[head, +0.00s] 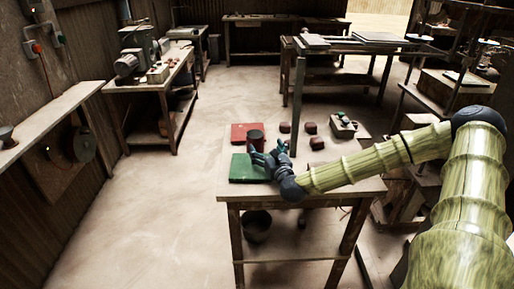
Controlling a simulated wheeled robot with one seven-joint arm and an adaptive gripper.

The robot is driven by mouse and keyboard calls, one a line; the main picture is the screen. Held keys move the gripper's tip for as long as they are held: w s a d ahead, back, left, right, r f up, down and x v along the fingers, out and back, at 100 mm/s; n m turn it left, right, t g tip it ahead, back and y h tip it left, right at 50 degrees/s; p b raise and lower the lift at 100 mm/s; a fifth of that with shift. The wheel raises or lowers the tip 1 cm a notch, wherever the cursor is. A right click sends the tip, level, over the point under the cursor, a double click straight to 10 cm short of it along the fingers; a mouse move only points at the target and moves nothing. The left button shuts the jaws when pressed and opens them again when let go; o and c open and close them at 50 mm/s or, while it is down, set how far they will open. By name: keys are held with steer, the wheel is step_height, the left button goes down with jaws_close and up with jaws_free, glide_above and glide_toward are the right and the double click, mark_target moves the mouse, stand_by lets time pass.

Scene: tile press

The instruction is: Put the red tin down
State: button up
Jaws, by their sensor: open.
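A dark, reddish-brown cylinder (255,137), which looks like the red tin, appears upright at the right part of a flat red square (238,131) on the table (350,185). My gripper (266,154) is open, just on the near side of the tin and over the right edge of a flat green square (245,170). The fingers hide the tin's lower part. I cannot tell whether they touch it or whether its base rests on the red square.
Several small dark red blocks (317,144) lie right of the tin. A small pale item with green on top (342,126) stands farther right. A post (298,105) rises at the table's far side. A dark bucket (257,226) is under the table. The front left tabletop holds the green square.

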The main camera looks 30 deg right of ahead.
mark_target(259, 139)
steer(key=shift+p+x, duration=0.6)
steer(key=shift+x, duration=2.15)
steer(key=shift+w+r+p, duration=0.2)
steer(key=shift+w+p, duration=0.2)
steer(key=shift+w, duration=0.2)
steer(key=p+x, duration=0.1)
steer(key=x, duration=0.1)
steer(key=shift+w+a, duration=0.1)
steer(key=shift+w, duration=0.25)
steer(key=shift+w+d+f, duration=0.1)
steer(key=shift+w+d, duration=0.1)
steer(key=shift+w, duration=0.5)
steer(key=c, duration=1.2)
